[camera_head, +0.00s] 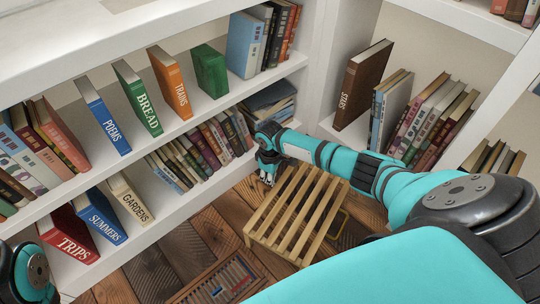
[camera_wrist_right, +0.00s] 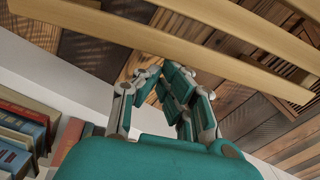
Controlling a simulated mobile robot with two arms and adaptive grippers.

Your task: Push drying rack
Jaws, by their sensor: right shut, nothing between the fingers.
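The drying rack (camera_head: 272,200) is a low, pale wooden slatted frame on the plank floor in the head view. My right gripper (camera_head: 267,176) is shut and empty at the rack's far left end, close to the bookshelf's lower edge. My right forearm passes over the rack's far end and hides part of it. In the right wrist view the shut fingers (camera_wrist_right: 167,80) point toward the rack's slats (camera_wrist_right: 190,56); I cannot tell whether they touch. Only a joint of my left arm shows at the lower left; my left gripper is out of view.
A white bookshelf (camera_head: 178,208) with several titled books stands behind and left of the rack. Another shelf with books such as the brown STARS book (camera_head: 360,85) is at the right. A slatted floor grate (camera_head: 222,283) lies in front. Bare planks (camera_head: 150,275) are left of it.

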